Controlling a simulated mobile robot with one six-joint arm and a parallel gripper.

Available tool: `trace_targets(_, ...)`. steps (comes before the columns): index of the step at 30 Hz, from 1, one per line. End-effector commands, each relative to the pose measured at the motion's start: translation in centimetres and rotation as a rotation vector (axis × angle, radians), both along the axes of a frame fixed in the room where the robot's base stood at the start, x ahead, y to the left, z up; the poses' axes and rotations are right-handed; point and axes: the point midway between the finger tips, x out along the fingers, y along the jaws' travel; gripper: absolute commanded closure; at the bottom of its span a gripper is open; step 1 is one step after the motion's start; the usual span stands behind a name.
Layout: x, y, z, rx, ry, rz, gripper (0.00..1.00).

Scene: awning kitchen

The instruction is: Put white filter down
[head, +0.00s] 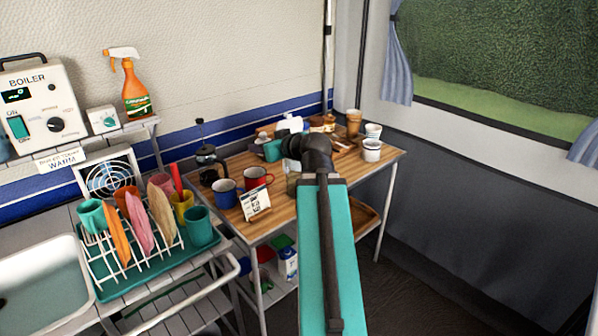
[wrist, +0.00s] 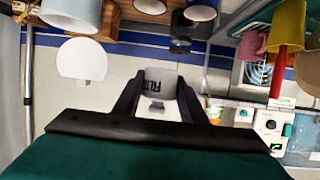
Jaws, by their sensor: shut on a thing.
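My gripper (wrist: 158,98) shows in the wrist view with its two dark fingers on either side of a white filter (wrist: 160,80). The filter has dark lettering, partly cut off, and sits between the fingertips. The fingers are shut on it. In the head view my arm reaches over the wooden table, and its dark wrist hides the fingers. A white thing shows just beyond the wrist there, but I cannot tell whether it is the filter.
The wooden table (head: 222,166) carries a blue mug (head: 225,193), a red mug (head: 256,180), a small card (head: 255,201) and a glass coffee pot (head: 209,165). Cups (head: 372,149) crowd its right end. A dish rack (head: 118,262) stands at left. A pale round thing (wrist: 82,60) shows in the wrist view.

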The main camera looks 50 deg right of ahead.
Motion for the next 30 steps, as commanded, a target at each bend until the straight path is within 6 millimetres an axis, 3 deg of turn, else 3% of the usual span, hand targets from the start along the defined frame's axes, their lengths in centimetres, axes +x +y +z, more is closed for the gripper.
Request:
trace_targets(7, -5.0, -3.8, -0.9, -0.003, -0.006, -0.003, 0.85)
trace_targets(15, -9.5, -6.3, -0.9, -0.005, -0.010, 0.001, 0.85)
trace_targets(21, -10.7, -6.8, -0.8, -0.006, -0.011, 0.005, 0.85)
trace_targets(30, -10.8, -6.8, -0.7, -0.005, -0.010, 0.007, 0.85)
